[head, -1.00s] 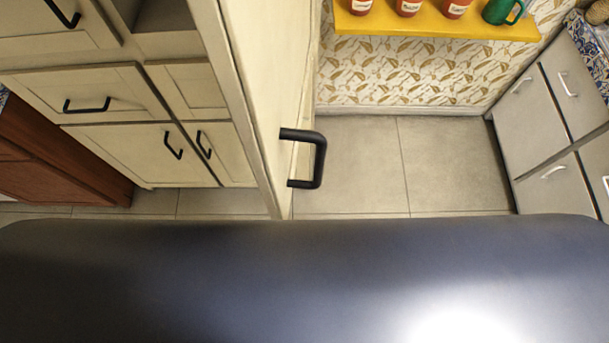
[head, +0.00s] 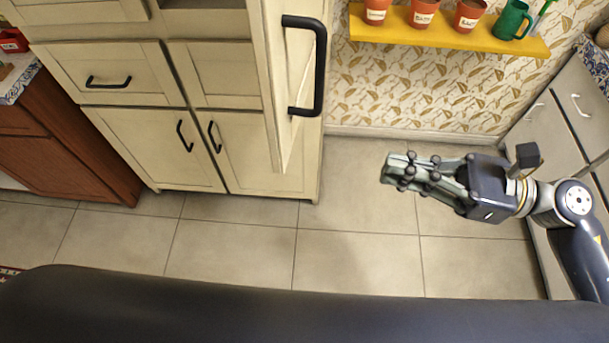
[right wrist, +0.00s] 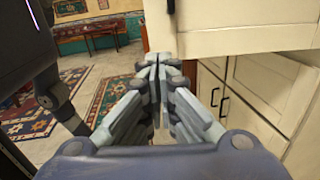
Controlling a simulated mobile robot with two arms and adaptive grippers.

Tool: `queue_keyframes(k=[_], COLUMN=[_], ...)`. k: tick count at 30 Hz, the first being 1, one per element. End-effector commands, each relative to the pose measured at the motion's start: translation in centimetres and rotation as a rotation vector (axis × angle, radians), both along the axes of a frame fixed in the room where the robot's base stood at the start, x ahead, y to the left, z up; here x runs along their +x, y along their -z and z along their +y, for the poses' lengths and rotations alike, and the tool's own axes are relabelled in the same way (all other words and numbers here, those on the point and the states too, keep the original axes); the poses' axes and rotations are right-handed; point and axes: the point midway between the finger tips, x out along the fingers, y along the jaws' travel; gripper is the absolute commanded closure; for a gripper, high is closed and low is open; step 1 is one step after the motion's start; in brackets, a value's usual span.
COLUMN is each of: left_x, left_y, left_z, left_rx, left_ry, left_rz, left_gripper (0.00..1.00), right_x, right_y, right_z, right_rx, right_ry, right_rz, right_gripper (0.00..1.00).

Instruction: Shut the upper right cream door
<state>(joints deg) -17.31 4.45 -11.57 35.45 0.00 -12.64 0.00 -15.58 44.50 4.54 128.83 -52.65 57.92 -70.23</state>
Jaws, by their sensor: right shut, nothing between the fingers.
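The upper right cream door (head: 284,90) stands open in the head view, swung out from the cream cabinet and seen nearly edge-on. Its black handle (head: 319,70) is on the right-hand face. My right gripper (head: 388,169) is shut and empty, to the right of the door and apart from it, pointing left. In the right wrist view the shut fingers (right wrist: 160,65) are in the middle, and a cream panel (right wrist: 240,25), likely this door, is just beyond them at the upper right. My left gripper is not in view.
The cream cabinet's lower doors (head: 155,150) and drawer (head: 115,75) are shut. A yellow shelf (head: 440,38) with pots and a green mug (head: 512,20) is on the wall. A grey cabinet (head: 560,130) stands at the right. The tiled floor (head: 240,250) is clear.

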Motion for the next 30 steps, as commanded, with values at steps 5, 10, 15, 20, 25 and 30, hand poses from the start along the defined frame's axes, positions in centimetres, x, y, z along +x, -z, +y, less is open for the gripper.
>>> queue_keyframes(k=[5,10,15,20,25,30], left_x=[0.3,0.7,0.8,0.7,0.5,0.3], left_y=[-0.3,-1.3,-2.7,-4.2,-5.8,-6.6], left_z=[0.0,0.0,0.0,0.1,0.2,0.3], left_rx=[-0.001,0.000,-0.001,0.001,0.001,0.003], left_ry=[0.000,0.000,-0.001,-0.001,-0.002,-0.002], left_rz=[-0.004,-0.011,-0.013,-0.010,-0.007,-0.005], left_gripper=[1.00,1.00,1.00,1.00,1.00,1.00], right_x=[-0.8,-0.6,-0.1,0.3,0.7,1.0], right_y=[-0.2,-0.6,-0.7,-0.8,-0.8,-0.4], right_z=[0.9,2.9,5.7,8.7,11.7,13.5], right_rx=[-0.027,-0.023,-0.020,-0.018,-0.018,-0.021], right_ry=[-0.029,-0.029,-0.028,-0.027,-0.025,-0.025], right_rz=[-0.044,-0.041,-0.041,-0.038,-0.036,-0.036], right_gripper=[1.00,1.00,1.00,1.00,1.00,1.00])
